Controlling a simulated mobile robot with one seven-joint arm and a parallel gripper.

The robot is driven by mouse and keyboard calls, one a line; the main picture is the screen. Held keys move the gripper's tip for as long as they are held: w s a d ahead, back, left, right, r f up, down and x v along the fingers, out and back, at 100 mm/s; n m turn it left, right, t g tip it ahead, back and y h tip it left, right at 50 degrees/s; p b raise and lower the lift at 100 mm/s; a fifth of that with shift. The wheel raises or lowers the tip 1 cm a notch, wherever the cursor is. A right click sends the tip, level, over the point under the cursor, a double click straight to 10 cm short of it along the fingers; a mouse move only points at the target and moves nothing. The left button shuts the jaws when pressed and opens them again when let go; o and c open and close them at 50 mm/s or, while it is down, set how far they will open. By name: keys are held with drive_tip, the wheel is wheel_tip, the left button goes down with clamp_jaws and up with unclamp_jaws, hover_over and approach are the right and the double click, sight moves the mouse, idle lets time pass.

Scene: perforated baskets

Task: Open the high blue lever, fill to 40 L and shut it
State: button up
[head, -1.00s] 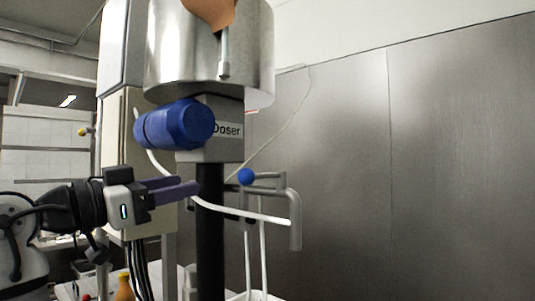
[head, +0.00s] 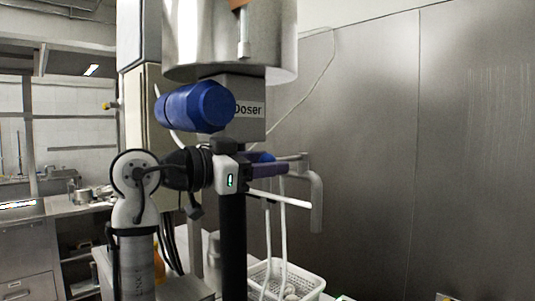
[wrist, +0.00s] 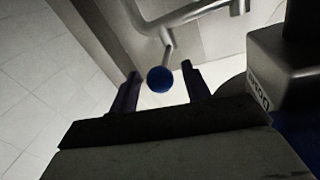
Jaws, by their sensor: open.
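The blue ball (wrist: 159,79) of the lever sits on a thin metal stem by the pipe in the wrist view. My gripper (wrist: 159,78) is open, with one dark finger on each side of the ball; I cannot tell if they touch it. In the head view my gripper (head: 286,170) is at the lever, and its fingers largely hide the ball (head: 262,157). The grey doser block (head: 249,108) carries a label and stands under a steel vessel (head: 230,55). A metal spout (head: 317,200) bends downward at the right. No litre reading is legible.
A big blue cylinder (head: 195,107) juts left from the doser, above my arm. A dark post (head: 233,245) stands below it. A thin white bar (head: 285,200) reaches right under the gripper. A white perforated basket (head: 300,277) is below. The steel wall at right is clear.

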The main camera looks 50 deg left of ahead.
drive_tip(key=shift+w, duration=0.45)
drive_tip(key=shift+c, duration=0.2)
clamp_jaws()
